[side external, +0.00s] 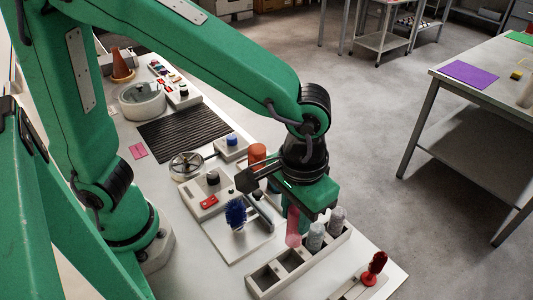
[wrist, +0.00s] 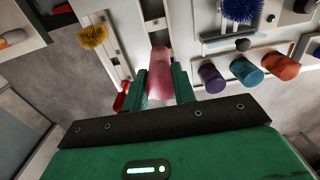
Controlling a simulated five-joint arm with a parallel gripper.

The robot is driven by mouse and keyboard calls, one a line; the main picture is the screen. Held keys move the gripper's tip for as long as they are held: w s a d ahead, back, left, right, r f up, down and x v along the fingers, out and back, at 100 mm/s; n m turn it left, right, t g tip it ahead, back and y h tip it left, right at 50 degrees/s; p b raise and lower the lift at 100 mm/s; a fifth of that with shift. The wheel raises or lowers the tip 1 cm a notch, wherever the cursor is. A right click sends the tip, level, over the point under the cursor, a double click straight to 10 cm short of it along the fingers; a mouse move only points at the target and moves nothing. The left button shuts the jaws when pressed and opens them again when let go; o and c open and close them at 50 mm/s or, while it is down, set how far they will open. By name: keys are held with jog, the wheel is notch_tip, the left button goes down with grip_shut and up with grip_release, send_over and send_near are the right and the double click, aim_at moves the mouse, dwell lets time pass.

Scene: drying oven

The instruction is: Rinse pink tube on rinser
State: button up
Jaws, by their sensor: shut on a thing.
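My gripper (side external: 296,212) is shut on the pink tube (side external: 293,232), which hangs below the jaws in the side view, over or beside the pale rack. In the wrist view the pink tube (wrist: 159,68) sits between the two green fingers of my gripper (wrist: 160,84). The rack (side external: 268,281) has square compartments, and two grey pieces (side external: 316,236) stand at its far part. I cannot tell whether the tube's lower end is inside a compartment. I cannot tell for sure which fixture is the rinser.
A blue bristle brush (side external: 236,212) stands on a white plate left of my gripper. An orange cylinder (side external: 257,153) is behind it. A red-topped piece (side external: 376,264) stands at the front right. The wrist view shows purple (wrist: 212,78) and teal (wrist: 247,73) cylinders and a yellow bristly piece (wrist: 92,37).

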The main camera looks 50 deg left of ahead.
jog(key=r, duration=0.4)
jog(key=shift+w+a+r, duration=0.15)
jog(key=shift+w+a, duration=0.05)
jog(key=shift+a, duration=0.05)
jog(key=w+a+n, duration=0.3)
jog(key=a+n, duration=0.2)
jog(key=a, duration=0.6)
jog(key=w+a+n, duration=0.2)
jog(key=a+n, duration=0.2)
jog(key=a, duration=0.7)
jog(key=s+a+n, duration=0.5)
jog(key=a, duration=0.4)
jog(key=s+a+n, duration=0.4)
jog(key=s+a, duration=0.1)
jog(key=a, duration=0.4)
notch_tip(320, 180, down, 7)
jog(key=shift+w, duration=0.2)
jog(key=shift+f, duration=0.2)
jog(key=shift+f, duration=1.35)
